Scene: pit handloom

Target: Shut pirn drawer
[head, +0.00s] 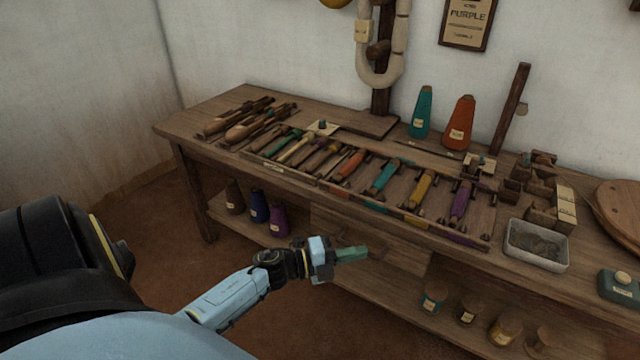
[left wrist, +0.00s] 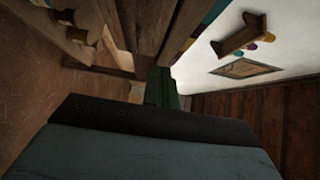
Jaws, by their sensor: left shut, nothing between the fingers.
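My left gripper (head: 352,254) is shut and empty, its green fingers together, in front of the bench and below its top. A plain wooden drawer front (head: 400,256), which I take for the pirn drawer, shows under the bench top just behind and to the right of the fingers. The gripper hides part of it. I cannot tell how far out it stands or whether the fingers touch it. In the left wrist view the shut fingers (left wrist: 163,88) point toward wooden boards (left wrist: 150,30) close by. My right gripper is not in view.
The bench top (head: 215,110) holds a divided tray of coloured pirns, shuttles, thread cones (head: 460,122) and a grey tray (head: 535,246). A lower shelf holds dark cones (head: 259,206) at left and several spools (head: 505,328) at right. The floor in front is clear.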

